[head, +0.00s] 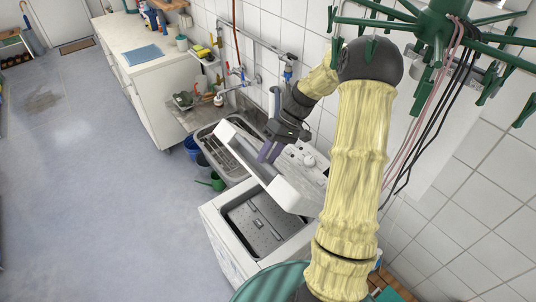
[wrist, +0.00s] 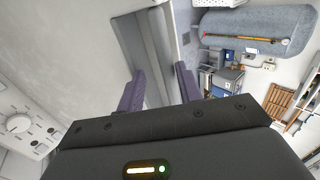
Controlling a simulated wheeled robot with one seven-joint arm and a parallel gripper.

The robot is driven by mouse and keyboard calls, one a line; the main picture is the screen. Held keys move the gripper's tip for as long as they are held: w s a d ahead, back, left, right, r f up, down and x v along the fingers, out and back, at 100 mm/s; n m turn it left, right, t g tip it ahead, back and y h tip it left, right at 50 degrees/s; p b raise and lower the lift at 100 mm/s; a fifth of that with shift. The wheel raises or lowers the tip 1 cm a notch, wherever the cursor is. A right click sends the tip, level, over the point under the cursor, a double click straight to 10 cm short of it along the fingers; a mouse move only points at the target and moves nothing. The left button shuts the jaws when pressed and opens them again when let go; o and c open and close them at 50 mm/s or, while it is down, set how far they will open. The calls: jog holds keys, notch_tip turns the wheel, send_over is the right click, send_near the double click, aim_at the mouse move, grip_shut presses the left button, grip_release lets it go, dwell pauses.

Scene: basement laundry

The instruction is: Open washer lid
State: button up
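The white top-loading washer (head: 222,240) stands in the lower middle of the head view. Its lid (head: 285,192) is raised and tilted up, baring the grey inside with the drum flaps (head: 262,228). The control panel with a knob (head: 308,161) is behind the lid; the knob also shows in the wrist view (wrist: 18,123). My gripper (head: 267,152) is at the raised lid's upper part. In the wrist view its purple fingers (wrist: 158,85) are apart, with the lid's edge (wrist: 155,45) between them. I see no clear clamping; contact is hard to tell.
A steel sink (head: 217,143) is just beyond the washer, with a green watering can (head: 213,183) and blue buckets beneath. A white counter (head: 135,50) runs along the tiled wall. A green drying rack (head: 440,30) hangs upper right. The floor at left is clear.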

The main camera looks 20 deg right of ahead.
jog(key=b+v, duration=0.2)
jog(key=v, duration=0.5)
jog(key=shift+r+b, duration=0.15)
jog(key=shift+b, duration=0.25)
jog(key=shift+d, duration=0.1)
